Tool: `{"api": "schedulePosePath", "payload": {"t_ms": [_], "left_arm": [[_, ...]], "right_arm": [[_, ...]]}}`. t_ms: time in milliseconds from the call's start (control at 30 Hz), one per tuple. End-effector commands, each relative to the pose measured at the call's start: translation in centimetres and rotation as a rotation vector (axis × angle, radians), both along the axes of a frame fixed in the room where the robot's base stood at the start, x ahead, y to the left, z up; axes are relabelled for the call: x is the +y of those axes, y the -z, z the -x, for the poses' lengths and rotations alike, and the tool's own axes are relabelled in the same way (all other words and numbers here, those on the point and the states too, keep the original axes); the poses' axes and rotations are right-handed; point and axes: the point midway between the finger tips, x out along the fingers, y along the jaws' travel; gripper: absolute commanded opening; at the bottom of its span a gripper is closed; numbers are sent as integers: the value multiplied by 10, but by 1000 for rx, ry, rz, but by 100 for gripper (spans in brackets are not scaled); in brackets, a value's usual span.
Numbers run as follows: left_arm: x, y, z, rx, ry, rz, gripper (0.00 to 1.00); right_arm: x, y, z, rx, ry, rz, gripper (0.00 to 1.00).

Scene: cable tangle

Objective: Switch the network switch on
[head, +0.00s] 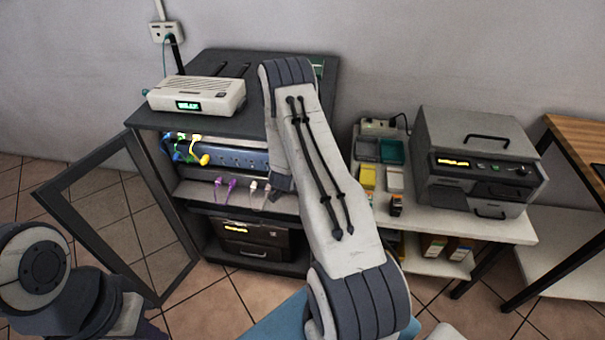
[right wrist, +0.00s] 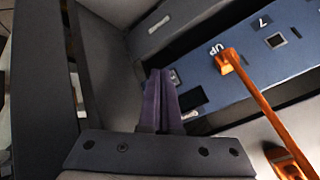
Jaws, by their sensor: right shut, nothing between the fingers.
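The network switch (head: 235,158) is a blue panel with ports in the open cabinet, yellow and green plugs at its left end. In the right wrist view its blue face (right wrist: 250,72) shows the labels "7" and "UP" and an orange cable (right wrist: 252,90) at the "UP" port. My right gripper (right wrist: 160,76) is shut and empty, its purple fingers pointing at the panel's end beside a dark square opening (right wrist: 192,98). I cannot tell whether they touch. In the head view my right arm hides this gripper. My left gripper is out of view; only its arm shows at lower left.
A white router (head: 197,95) with a green display stands on the cabinet (head: 150,119). The glass door (head: 120,215) hangs open at left. Loose purple and white plugs (head: 225,187) lie on the shelf below. A side table with a grey machine (head: 478,160) stands at right.

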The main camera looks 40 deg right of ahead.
Motion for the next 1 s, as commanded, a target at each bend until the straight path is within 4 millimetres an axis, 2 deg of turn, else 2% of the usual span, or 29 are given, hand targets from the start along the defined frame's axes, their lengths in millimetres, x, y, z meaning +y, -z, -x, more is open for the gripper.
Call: {"api": "schedulePosePath", "payload": {"t_ms": [1000], "left_arm": [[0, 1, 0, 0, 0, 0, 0]], "right_arm": [[-6, 0, -5, 0, 1, -1, 0]]}}
